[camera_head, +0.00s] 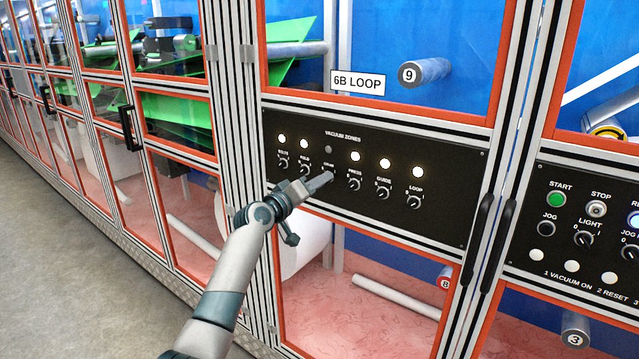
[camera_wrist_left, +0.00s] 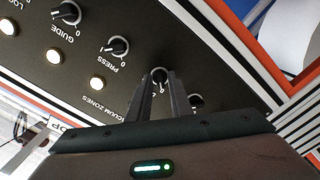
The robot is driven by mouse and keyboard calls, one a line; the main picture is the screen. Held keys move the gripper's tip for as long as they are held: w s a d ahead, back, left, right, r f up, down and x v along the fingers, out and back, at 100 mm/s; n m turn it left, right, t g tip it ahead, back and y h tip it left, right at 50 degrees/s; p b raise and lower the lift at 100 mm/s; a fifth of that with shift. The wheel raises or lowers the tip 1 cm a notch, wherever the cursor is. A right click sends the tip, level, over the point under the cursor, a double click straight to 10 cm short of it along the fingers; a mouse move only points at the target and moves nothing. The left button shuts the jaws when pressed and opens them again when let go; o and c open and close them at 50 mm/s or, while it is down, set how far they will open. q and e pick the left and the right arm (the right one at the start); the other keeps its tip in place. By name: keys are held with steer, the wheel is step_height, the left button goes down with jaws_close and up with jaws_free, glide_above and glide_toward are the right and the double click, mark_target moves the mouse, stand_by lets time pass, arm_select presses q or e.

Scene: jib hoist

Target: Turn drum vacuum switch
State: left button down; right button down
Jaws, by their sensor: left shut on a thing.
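The drum vacuum switch (camera_wrist_left: 159,75) is a small black rotary knob in the vacuum zones row on the black panel (camera_head: 450,222). My left gripper (camera_head: 328,177) reaches it from the lower left and is shut on it, hiding most of it in the head view. In the left wrist view the two dark fingertips (camera_wrist_left: 160,84) sit on either side of the knob. The drum lamp (camera_head: 328,150) above it is dark. My right gripper is not in view.
The press knob (camera_head: 354,184) is close on the right, then the guide (camera_head: 383,192) and loop (camera_head: 413,202) knobs. Two knobs are on the left. The other zone lamps are lit. Black door handles (camera_head: 484,230) and a control panel (camera_head: 590,222) stand at the right.

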arm_select(q)
steer(key=c, duration=1.8)
jaws_free()
steer(key=shift+c, duration=0.2)
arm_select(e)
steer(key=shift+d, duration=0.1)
arm_select(q)
steer(key=shift+s+a, duration=0.1)
